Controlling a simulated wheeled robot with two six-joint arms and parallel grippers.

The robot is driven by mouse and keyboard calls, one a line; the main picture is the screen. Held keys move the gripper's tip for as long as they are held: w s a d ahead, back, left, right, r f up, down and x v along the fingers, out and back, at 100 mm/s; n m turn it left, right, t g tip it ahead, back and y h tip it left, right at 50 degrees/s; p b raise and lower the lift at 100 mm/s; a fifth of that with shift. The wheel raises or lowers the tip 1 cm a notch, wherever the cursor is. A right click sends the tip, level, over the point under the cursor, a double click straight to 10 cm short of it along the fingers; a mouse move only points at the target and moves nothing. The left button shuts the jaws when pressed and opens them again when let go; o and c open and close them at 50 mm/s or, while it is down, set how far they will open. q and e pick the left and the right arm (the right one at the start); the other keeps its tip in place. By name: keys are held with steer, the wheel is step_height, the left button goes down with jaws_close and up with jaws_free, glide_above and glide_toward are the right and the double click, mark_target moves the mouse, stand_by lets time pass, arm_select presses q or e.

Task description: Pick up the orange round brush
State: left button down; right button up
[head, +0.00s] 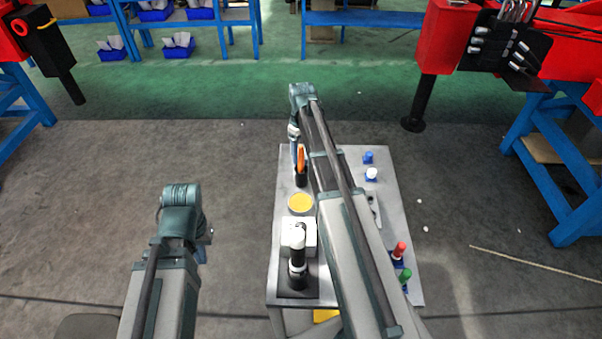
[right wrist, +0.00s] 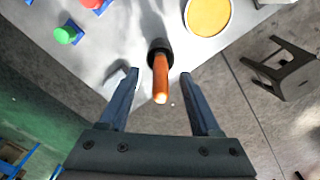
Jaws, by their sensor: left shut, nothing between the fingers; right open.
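The orange round brush (head: 301,157) stands upright in a black holder (head: 301,178) on the left side of the grey table (head: 393,190). In the right wrist view the brush (right wrist: 160,78) points up toward the camera from its holder (right wrist: 159,48). My right gripper (right wrist: 159,75) is open, with one finger on each side of the brush and visible gaps between. In the head view the right gripper (head: 295,152) is beside the brush, partly hidden by its arm. My left gripper (head: 202,254) is shut and empty left of the table, mostly hidden by its wrist.
A round yellow dish (head: 301,203) is near the holder. A black-and-white device (head: 297,262) stands at the table's front left. Red (head: 400,249) and green (head: 405,275) pieces are at the right edge; small blue (head: 368,157) and white (head: 371,174) pieces are farther back.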

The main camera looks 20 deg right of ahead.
mark_target(301, 171)
steer(key=shift+w+a+f+b, duration=0.1)
steer(key=shift+w+f+b, duration=0.05)
steer(key=shift+f+b, duration=2.55)
jaws_close()
